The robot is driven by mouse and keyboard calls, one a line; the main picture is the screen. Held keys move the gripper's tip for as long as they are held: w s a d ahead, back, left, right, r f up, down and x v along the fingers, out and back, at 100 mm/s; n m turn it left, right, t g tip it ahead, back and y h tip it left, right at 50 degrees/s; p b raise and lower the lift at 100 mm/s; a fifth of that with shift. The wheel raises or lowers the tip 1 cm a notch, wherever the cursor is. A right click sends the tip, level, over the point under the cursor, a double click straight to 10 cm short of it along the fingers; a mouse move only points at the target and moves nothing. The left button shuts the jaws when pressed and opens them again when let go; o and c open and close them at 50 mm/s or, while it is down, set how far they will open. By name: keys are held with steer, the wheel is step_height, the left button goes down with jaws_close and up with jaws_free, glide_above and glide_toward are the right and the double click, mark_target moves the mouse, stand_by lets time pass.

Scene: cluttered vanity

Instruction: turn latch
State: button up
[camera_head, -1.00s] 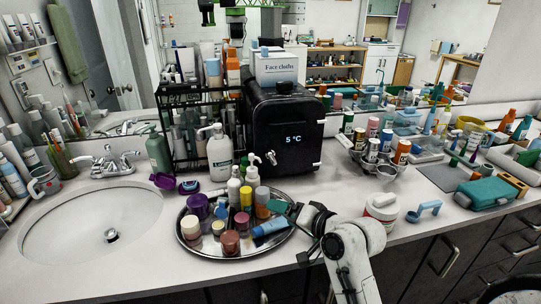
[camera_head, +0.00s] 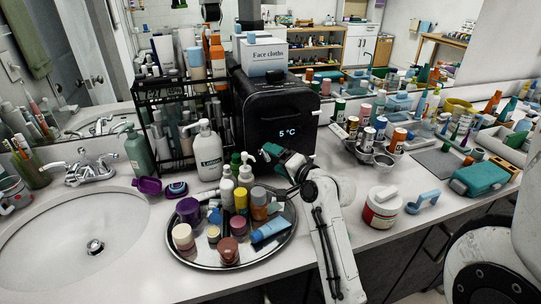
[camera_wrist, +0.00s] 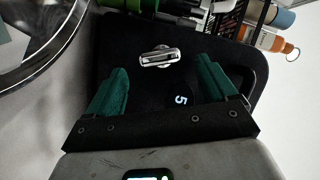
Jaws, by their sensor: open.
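The latch (camera_wrist: 160,57) is a small silver lever on the front of a black mini fridge (camera_head: 280,105) with a "5 °C" display. In the wrist view it lies nearly level across the picture, tilted slightly. My gripper (camera_head: 268,153) is in front of the lower fridge front in the head view, where I cannot make out the latch. In the wrist view the green fingers of my gripper (camera_wrist: 160,70) are spread wide, one on each side of the latch. Nothing is between them that they grip, and I see no contact with the latch.
A silver tray (camera_head: 205,260) of bottles and jars stands left of my arm, close to it. A pump bottle (camera_head: 208,153) and a black rack (camera_head: 165,120) stand left of the fridge. A box of face cloths (camera_head: 263,56) is on top.

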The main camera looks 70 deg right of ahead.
steer(key=shift+x, duration=1.45)
steer(key=c, duration=1.1)
